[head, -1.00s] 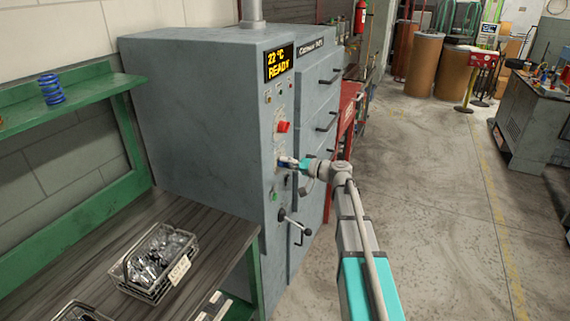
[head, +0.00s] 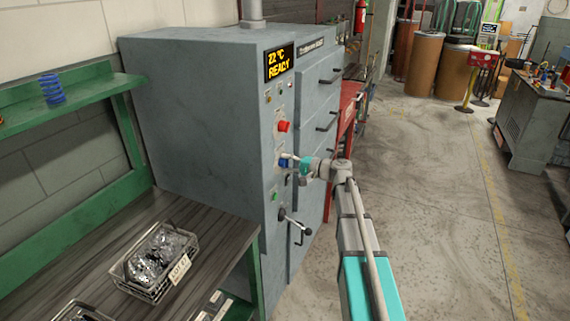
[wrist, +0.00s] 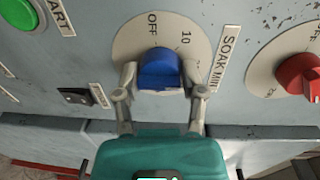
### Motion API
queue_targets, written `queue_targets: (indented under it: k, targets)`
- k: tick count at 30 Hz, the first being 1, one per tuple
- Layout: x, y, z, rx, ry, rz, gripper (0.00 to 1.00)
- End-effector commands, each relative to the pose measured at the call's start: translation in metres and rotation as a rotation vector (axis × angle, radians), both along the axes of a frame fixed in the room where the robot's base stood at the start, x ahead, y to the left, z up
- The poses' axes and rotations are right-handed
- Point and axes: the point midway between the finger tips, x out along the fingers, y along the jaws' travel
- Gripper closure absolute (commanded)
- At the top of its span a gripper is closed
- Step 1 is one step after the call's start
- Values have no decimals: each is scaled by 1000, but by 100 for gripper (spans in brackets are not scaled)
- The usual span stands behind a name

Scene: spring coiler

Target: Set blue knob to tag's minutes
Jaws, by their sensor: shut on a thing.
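The blue knob (wrist: 159,69) sits on a pale round dial (wrist: 125,45) marked OFF and 10, beside a SOAK MIN label (wrist: 228,58). My gripper (wrist: 164,82) has one finger on each side of the knob and is shut on it. Which mark the knob points to is not clear, and the fingers and knob cover the lower dial. In the head view the knob (head: 284,163) is on the front of the grey oven (head: 200,110), with my gripper (head: 291,158) at it. A tag (head: 180,268) hangs on a wire basket; its writing is too small to read surely.
A red knob (wrist: 305,77) is to the right of the dial in the wrist view, and a green START button (wrist: 18,12) to the left. A crank handle (head: 296,224) sticks out below. The oven display (head: 279,62) reads 22 °C READY.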

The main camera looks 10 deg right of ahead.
Motion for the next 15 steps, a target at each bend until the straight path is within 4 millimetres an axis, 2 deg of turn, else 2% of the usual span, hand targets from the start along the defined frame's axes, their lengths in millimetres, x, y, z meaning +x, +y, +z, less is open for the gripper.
queue_targets:
  k: [5,6,11,15]
  targets:
    - [3,-3,1,3,-3,-9,95]
    - [3,-3,1,3,-3,-9,43]
    - [2,-2,1,2,-3,-7,14]
    - [2,-1,1,1,-2,-5,14]
